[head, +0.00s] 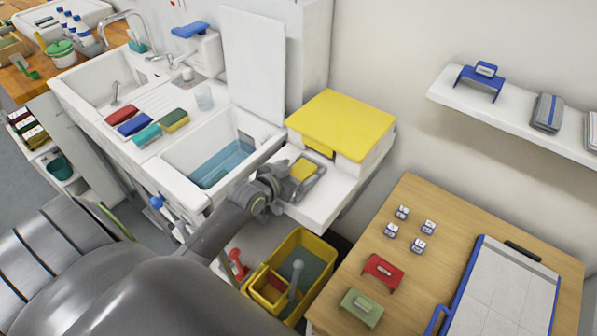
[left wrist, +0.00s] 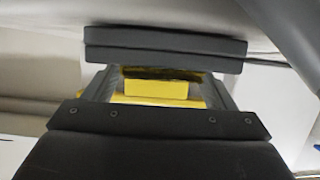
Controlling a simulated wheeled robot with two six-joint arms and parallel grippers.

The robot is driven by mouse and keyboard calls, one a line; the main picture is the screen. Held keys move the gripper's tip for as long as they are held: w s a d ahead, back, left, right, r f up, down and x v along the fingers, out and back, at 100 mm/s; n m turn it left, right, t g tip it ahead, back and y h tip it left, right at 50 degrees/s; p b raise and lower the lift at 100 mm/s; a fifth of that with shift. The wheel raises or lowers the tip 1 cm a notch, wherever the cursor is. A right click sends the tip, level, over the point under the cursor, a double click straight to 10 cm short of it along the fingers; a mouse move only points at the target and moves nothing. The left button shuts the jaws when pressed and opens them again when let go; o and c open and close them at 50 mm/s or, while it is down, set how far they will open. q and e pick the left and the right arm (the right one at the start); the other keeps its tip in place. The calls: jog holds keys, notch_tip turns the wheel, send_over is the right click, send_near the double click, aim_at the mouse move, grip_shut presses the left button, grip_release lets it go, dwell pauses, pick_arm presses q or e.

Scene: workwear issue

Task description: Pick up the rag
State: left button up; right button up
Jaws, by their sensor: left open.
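A small yellow piece (head: 303,169), which looks like a folded cloth, lies on the white counter in front of the yellow-lidded box. I cannot tell for sure that it is the rag. My left gripper (head: 303,181) is open right at it, with the fingers on either side. In the left wrist view a yellow block (left wrist: 155,89) shows between the dark fingers; contact cannot be told. My right gripper is not in view.
The yellow-lidded white box (head: 342,116) stands close behind the gripper. A sink with blue water (head: 222,165) is to its left. A yellow bucket (head: 318,248) stands below. A wooden table (head: 425,200) with small blocks and a clipboard is at right.

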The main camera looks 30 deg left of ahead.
pick_arm(q)
jog(key=shift+w+f, duration=0.25)
jog(key=shift+w, duration=0.2)
jog(key=c, duration=1.1)
jog(key=shift+o, duration=0.2)
